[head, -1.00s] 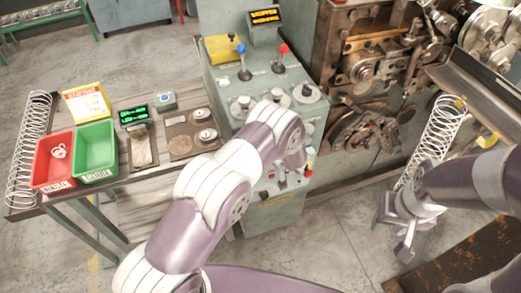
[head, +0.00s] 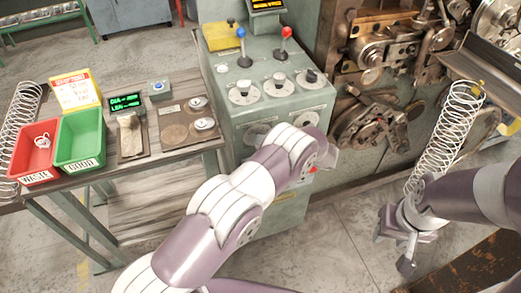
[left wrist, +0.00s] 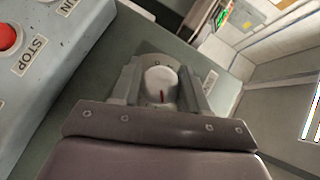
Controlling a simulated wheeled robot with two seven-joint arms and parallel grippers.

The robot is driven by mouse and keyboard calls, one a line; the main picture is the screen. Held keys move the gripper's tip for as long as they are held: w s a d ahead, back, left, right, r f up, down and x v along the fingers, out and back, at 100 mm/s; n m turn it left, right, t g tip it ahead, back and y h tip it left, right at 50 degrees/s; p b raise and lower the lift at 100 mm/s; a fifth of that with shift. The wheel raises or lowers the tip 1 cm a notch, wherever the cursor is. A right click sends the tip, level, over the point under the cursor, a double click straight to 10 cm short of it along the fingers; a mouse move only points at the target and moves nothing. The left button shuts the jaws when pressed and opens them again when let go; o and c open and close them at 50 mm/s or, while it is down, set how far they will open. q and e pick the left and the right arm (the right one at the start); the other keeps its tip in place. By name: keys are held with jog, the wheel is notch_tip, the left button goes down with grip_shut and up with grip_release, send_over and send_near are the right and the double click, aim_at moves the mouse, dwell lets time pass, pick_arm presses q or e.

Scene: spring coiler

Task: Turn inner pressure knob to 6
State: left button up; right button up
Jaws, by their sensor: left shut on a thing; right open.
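In the left wrist view, a round white knob (left wrist: 161,78) with a red mark sits between the fingers of my left gripper (left wrist: 164,92), which is shut on it. The red mark points down in that picture, towards the palm. No dial numbers or label can be read around the knob. Three dial knobs show on the sloped panel: left (head: 243,90), middle (head: 279,79) and right (head: 311,77). My right gripper (head: 393,238) is open and empty, low at the right.
A red STOP button (left wrist: 8,36) is on a box left of the gripper in the wrist view. Blue (head: 242,33) and red (head: 287,32) levers stand behind the dials. Red (head: 36,175) and green (head: 88,158) bins are on the left table. A spring (head: 450,125) hangs right.

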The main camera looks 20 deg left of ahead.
pick_arm(q)
jog(key=shift+m+y+b, duration=0.3)
jog(key=shift+y+b, duration=0.1)
jog(key=shift+b, duration=0.05)
dwell(0.3)
jog(key=o, duration=1)
jog(key=shift+c, duration=0.2)
jog(key=b+v, duration=0.3)
jog(key=v, duration=0.9)
jog(key=shift+d, duration=0.4)
jog(key=shift+s, duration=0.15)
